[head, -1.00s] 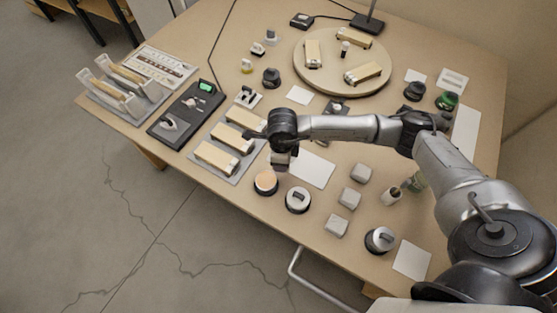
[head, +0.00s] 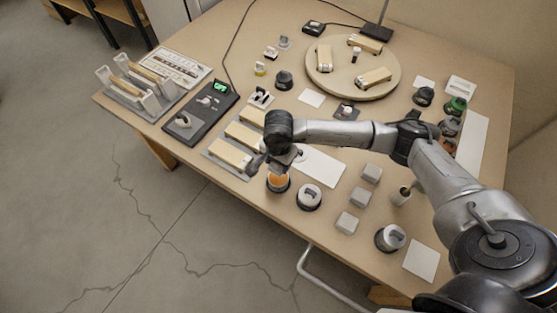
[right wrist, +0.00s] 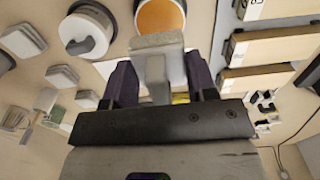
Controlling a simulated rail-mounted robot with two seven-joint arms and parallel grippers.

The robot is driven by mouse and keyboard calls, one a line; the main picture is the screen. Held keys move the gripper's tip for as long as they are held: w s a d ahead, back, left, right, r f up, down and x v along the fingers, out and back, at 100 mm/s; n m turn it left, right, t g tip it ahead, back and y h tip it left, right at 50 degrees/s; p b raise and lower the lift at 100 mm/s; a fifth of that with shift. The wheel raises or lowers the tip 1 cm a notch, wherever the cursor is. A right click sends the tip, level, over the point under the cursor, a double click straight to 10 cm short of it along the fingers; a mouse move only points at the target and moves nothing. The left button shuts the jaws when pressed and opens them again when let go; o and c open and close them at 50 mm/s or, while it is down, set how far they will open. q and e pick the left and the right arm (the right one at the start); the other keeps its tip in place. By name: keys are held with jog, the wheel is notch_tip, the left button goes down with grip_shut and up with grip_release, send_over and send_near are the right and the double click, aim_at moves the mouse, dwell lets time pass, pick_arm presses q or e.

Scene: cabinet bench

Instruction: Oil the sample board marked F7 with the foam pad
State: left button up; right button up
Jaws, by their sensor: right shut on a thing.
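My right gripper (head: 284,158) is low over the front of the bench. In the right wrist view, its two dark purple fingers (right wrist: 162,82) are shut on a pale grey block with a narrower stem, likely the foam pad (right wrist: 157,43). The pad is over or beside a round dish with an orange surface (right wrist: 160,14); contact cannot be told. The dish also shows just below the gripper in the head view (head: 278,184). Light wooden boards lie on a grey rack (head: 212,154) left of the gripper. Their marks are too small to read, so F7 cannot be picked out. My left gripper is not in view.
Grey blocks (head: 347,222) and lidded round jars (head: 309,196) stand right of the dish. A round turntable (head: 388,91) bears more boards at the back. A dark panel with a green display (head: 201,112) and a slotted stand (head: 133,92) are at the left.

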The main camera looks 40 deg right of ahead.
aim_at(278, 170)
jog(key=shift+f+b, duration=0.95)
jog(key=shift+f, duration=0.7)
notch_tip(278, 170, down, 2)
jog(key=shift+b, duration=0.6)
jog(key=shift+f, duration=0.25)
jog(key=shift+f+b, duration=0.45)
jog(key=shift+b, duration=0.05)
jog(key=shift+f, duration=0.1)
dwell(0.6)
